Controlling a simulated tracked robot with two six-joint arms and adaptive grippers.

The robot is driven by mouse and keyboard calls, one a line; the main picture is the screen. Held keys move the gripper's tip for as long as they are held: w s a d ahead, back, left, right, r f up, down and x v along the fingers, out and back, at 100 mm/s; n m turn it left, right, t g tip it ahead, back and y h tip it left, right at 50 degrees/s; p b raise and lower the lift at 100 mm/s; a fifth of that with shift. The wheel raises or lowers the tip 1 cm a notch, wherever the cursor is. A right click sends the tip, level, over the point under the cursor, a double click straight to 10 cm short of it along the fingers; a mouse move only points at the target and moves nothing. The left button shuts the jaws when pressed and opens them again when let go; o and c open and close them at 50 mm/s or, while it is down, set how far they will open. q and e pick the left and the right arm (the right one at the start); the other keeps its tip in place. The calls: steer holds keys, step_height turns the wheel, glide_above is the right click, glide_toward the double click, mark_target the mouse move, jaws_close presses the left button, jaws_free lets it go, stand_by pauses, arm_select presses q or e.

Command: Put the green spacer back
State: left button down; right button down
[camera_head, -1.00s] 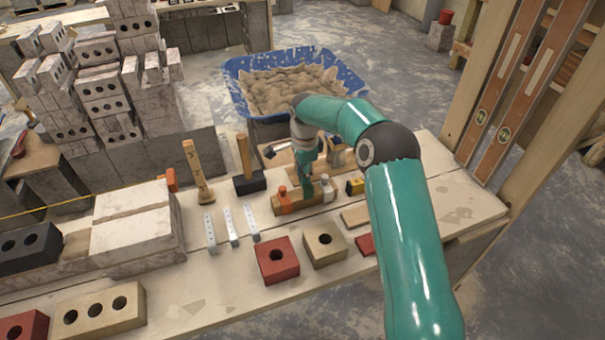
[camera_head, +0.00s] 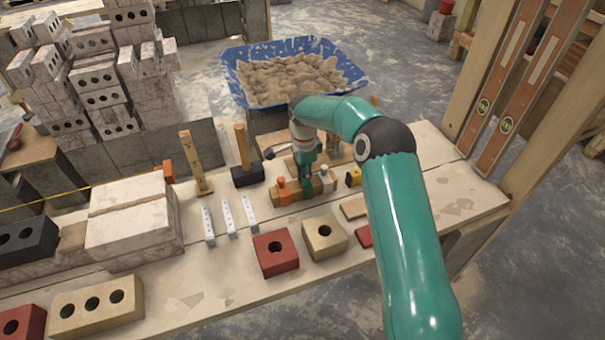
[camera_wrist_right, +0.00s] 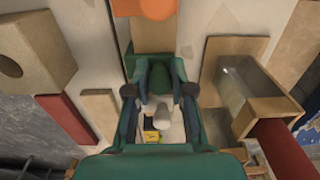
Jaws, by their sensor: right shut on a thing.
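My right gripper (camera_head: 306,178) points down over the middle of a small wooden rack (camera_head: 290,198) on the bench. In the right wrist view the gripper (camera_wrist_right: 159,92) is shut on the green spacer (camera_wrist_right: 158,78), which sits between its fingers. An orange spacer (camera_head: 283,191) stands in the rack to the left of the gripper. A pale grey-white spacer (camera_head: 328,182) stands to its right. The green spacer's lower end is hidden, so I cannot tell whether it touches the rack. My left gripper is not in view.
A yellow and black item (camera_head: 354,178) lies right of the rack. A red brick (camera_head: 275,252) and a tan brick (camera_head: 324,237) lie in front. A black-headed hammer (camera_head: 246,174) stands to the left. A wooden box (camera_wrist_right: 244,85) is close beside the gripper in the wrist view.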

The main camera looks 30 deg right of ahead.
steer(key=shift+s+a+f, duration=0.1)
steer(key=shift+a+f, duration=0.05)
steer(key=shift+f, duration=0.3)
steer(key=c, duration=1)
jaws_free()
steer(key=shift+o, duration=0.3)
steer(key=shift+w+r, duration=0.15)
steer(key=shift+w, duration=0.05)
